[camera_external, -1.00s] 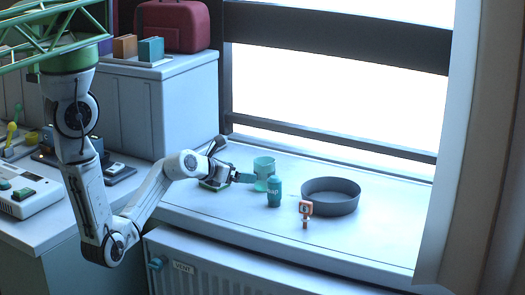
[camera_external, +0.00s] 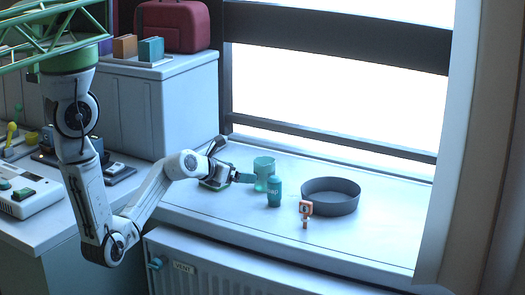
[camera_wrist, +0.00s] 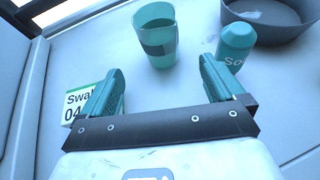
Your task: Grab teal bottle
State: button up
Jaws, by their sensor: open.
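The teal bottle (camera_external: 274,193) stands upright on the white sill, with pale lettering on its side. In the wrist view the bottle (camera_wrist: 236,45) is at the upper right, beyond and to the right of the right finger, and its label is partly readable as "So". My gripper (camera_external: 246,178) is open and low over the sill, left of the bottle and apart from it. In the wrist view the space between the fingers of my gripper (camera_wrist: 160,70) is empty. A lighter teal cup (camera_wrist: 155,32) with a dark band stands ahead of that gap; the cup (camera_external: 264,170) is just behind the bottle.
A dark round pan (camera_external: 331,197) and a small orange object (camera_external: 305,211) are right of the bottle. A white-and-green box marked "Swab 04" (camera_wrist: 80,98) lies beside the left finger. The sill's right part is clear; a radiator (camera_external: 210,270) is below its front edge.

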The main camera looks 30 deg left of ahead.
jog(key=c, duration=0.4)
notch_tip(320, 180, up, 13)
jog(key=w+f+m+g+y+p, duration=0.1)
jog(key=w+f+g+y+p, duration=0.15)
jog(key=w, duration=0.35)
jog(key=r+m+g+y+p, duration=0.15)
jog(key=m+g, duration=0.35)
jog(key=g, duration=0.6)
send_over(275, 188)
jog(key=w+a, duration=0.1)
jog(key=f, duration=0.3)
jog(key=shift+w+a+t+p, duration=0.2)
jog(key=shift+a+t+p, duration=0.05)
jog(key=shift+a+p, duration=0.1)
notch_tip(275, 188, down, 7)
jog(key=shift+d+r+b, duration=0.15)
jog(key=shift+r+b, duration=0.05)
jog(key=shift+b, duration=0.35)
jog(key=shift+w+d+f+p, duration=0.15)
jog(key=shift+f+p, duration=0.1)
jog(key=shift+f, duration=1.2)
jog(key=shift+w+f+p, duration=0.1)
jog(key=shift+f+p, duration=0.15)
jog(key=shift+f, duration=1.2)
